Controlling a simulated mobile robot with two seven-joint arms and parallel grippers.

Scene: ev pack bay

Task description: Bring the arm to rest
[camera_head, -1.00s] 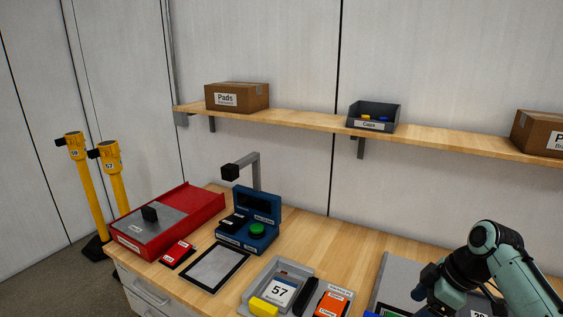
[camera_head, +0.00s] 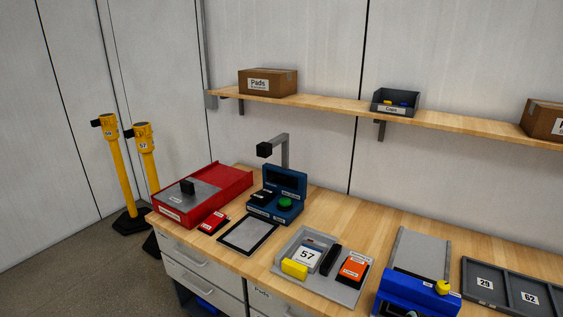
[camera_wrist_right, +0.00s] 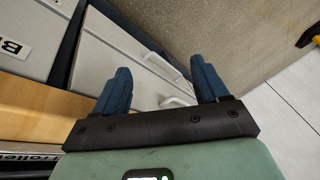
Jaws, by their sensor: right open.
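My right gripper (camera_wrist_right: 161,88) shows in the right wrist view, open, with its two blue fingers apart and nothing between them. Past the fingers are the white drawer fronts (camera_wrist_right: 125,62) with their handles, and the floor. In the head view neither of my arms nor grippers is visible. My left gripper is in neither view.
The wooden workbench (camera_head: 385,232) carries a red case (camera_head: 225,185), a blue tester (camera_head: 285,204), a black-framed pad (camera_head: 248,233), a grey tray (camera_head: 340,292), a blue fixture (camera_head: 415,293) and a divided grey bin (camera_head: 510,290). Yellow posts (camera_head: 115,165) stand left. A shelf (camera_head: 330,108) runs above.

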